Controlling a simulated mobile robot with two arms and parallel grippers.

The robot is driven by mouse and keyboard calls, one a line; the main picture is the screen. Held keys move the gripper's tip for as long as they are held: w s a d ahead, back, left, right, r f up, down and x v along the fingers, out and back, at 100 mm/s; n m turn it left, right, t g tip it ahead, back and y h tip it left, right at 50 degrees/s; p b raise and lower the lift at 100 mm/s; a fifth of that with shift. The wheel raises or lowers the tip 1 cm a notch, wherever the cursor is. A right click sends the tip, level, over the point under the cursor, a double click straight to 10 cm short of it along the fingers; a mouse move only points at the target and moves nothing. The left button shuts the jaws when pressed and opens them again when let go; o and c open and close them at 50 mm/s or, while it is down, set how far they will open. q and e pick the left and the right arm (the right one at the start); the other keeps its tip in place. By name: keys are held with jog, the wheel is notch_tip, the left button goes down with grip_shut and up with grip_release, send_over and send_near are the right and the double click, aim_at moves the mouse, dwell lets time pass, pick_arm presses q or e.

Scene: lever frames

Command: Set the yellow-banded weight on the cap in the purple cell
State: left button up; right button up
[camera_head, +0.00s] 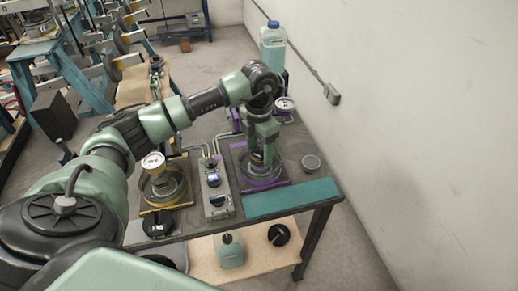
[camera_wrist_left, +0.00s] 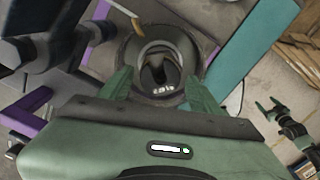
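The yellow-banded weight (camera_head: 153,162), white on top, stands on the left at the yellow cell (camera_head: 160,188). The purple cell (camera_head: 286,181) is to its right, with a round grey vessel (camera_wrist_left: 190,52) on it. My left gripper (camera_head: 258,152) reaches down over this vessel. In the left wrist view its two green fingers (camera_wrist_left: 162,88) stand apart. A dark piece with white print (camera_wrist_left: 157,72), perhaps the cap, shows inside the vessel between the fingers. My right gripper (camera_wrist_left: 270,107) shows small at the right of the wrist view, its fingers apart.
A grey panel with gauges (camera_head: 216,200) stands between the cells. Another white-topped weight (camera_head: 285,103) is at the back, near a blue bottle (camera_head: 272,48). A teal mat (camera_head: 290,199) lies clear at the front edge.

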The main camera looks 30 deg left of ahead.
pick_arm(q)
jog(key=shift+r, duration=0.1)
jog(key=shift+r, duration=0.35)
notch_tip(320, 180, up, 6)
jog(key=shift+f+b, duration=0.25)
jog(key=shift+b, duration=0.85)
jog(key=shift+r, duration=0.7)
jog(key=shift+s+f, duration=0.1)
